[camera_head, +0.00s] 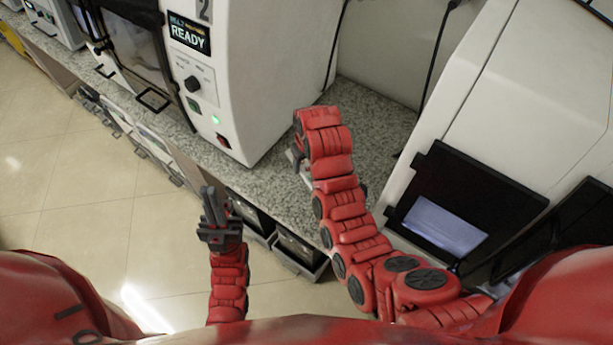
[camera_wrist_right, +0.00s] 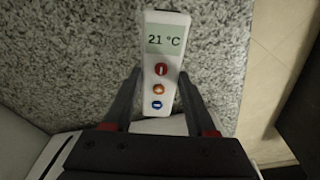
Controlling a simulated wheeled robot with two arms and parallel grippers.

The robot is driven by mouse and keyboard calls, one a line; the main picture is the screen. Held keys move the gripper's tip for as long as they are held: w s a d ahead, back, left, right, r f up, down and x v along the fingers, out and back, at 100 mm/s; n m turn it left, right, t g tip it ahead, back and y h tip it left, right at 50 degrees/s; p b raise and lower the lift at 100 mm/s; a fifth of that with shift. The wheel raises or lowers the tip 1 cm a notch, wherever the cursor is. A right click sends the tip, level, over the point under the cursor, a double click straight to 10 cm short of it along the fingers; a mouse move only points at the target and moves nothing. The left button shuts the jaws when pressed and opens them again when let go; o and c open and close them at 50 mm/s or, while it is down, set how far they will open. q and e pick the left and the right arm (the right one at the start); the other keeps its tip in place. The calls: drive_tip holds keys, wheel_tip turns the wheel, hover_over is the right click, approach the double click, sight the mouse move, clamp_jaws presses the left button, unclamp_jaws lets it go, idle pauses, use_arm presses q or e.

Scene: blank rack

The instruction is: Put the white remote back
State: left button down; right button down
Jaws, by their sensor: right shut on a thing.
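The white remote (camera_wrist_right: 162,50) shows in the right wrist view, with a "21 °C" display and red, orange and blue buttons. My right gripper (camera_wrist_right: 162,78) is shut on it, with one dark finger on each side. Speckled grey countertop lies behind the remote. In the head view my red right arm reaches over the counter and hides most of that gripper and the remote. My left gripper (camera_head: 214,205) points up over the floor in front of the counter, with no object visible in it. Its fingers look close together, and their gap is unclear.
A white machine (camera_head: 225,70) with a "READY" display stands on the speckled counter (camera_head: 377,130). Another white machine with a dark panel (camera_head: 465,205) stands at the right. Grey bins (camera_head: 297,250) sit below the counter edge. Tiled floor (camera_head: 80,190) is open at the left.

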drive_tip(key=shift+f+p, duration=0.4)
drive_tip(key=shift+f, duration=0.2)
wheel_tip(320, 180, down, 4)
drive_tip(key=shift+d+r+p, duration=0.1)
drive_tip(key=shift+r+p, duration=0.1)
drive_tip(key=shift+p, duration=0.55)
drive_tip(key=shift+f, duration=0.35)
drive_tip(key=shift+f, duration=0.1)
drive_tip(key=shift+f, duration=0.1)
drive_tip(key=shift+c, duration=1)
unclamp_jaws()
